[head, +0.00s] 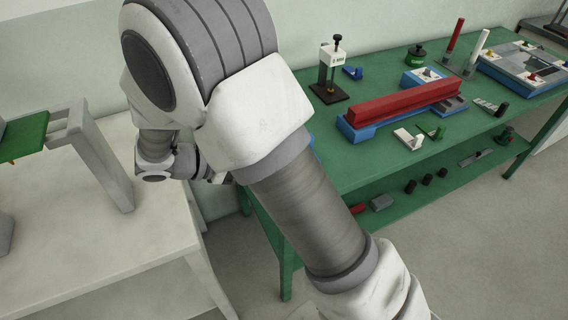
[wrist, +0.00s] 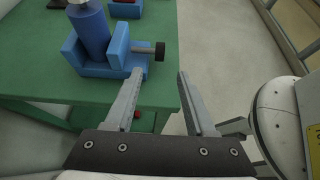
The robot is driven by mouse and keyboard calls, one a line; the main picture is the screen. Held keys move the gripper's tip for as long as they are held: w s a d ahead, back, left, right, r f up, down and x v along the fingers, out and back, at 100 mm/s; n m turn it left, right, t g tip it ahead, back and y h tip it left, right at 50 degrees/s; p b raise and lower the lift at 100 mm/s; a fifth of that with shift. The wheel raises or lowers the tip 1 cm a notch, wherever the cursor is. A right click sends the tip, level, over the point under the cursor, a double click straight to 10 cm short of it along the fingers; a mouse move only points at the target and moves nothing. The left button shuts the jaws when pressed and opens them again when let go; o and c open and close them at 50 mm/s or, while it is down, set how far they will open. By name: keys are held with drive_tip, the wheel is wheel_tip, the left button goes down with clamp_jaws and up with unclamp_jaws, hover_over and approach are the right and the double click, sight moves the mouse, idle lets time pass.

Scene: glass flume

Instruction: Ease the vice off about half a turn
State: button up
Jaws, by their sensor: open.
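The blue vice (wrist: 112,60) stands at the edge of the green bench in the wrist view. A darker blue cylinder (wrist: 92,30) stands upright between its jaws. Its screw ends in a black knob (wrist: 160,50) that sticks out to the right. My gripper (wrist: 160,74) is open and empty. The knob lies just past the fingertips, in line with the gap between them; I see no contact. In the head view my arm hides nearly all of the vice and the fingers.
The green bench (head: 375,170) also carries a long red bar (head: 400,101) on a blue base, a black-and-white stand (head: 333,68) and several small parts. A lower shelf holds loose pieces. A pale table (head: 75,235) stands at the left. Bare floor lies past the bench edge.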

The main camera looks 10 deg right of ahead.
drive_tip(key=v, duration=0.3)
drive_tip(key=shift+s+a+r, duration=0.1)
drive_tip(key=shift+a+r, duration=0.05)
drive_tip(key=shift+a, duration=0.1)
idle(0.7)
